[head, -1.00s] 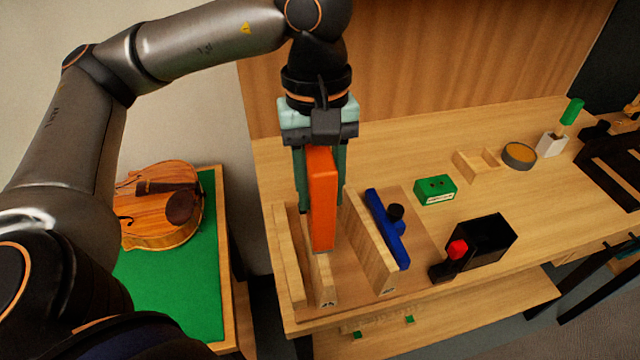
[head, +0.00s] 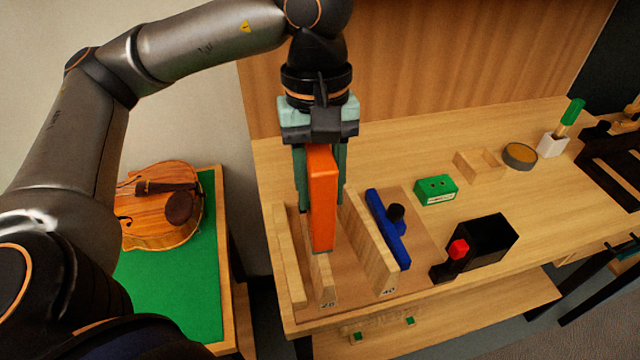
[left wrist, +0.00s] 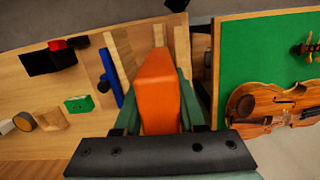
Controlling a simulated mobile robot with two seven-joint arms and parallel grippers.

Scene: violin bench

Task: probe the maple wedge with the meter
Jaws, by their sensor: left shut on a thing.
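My left gripper (head: 321,198) points down, shut on an orange block-shaped meter (head: 322,190). The meter also shows between the fingers in the left wrist view (left wrist: 158,85). Its lower end is at the top of the middle wooden wedge (head: 324,283); I cannot tell whether they touch. A narrow wedge (head: 290,262) stands to the left and a wider one (head: 372,245) to the right, all upright on a brown board (head: 418,255). The middle and right wedges carry small labels, too small to read surely. Which is maple I cannot tell.
A blue tool with a black knob (head: 385,228) stands right of the wedges. A green box (head: 436,190), a black box with a red-topped part (head: 488,240), a wooden tray (head: 480,165) and a round tin (head: 519,155) are further right. A violin (head: 160,215) lies on green cloth at left.

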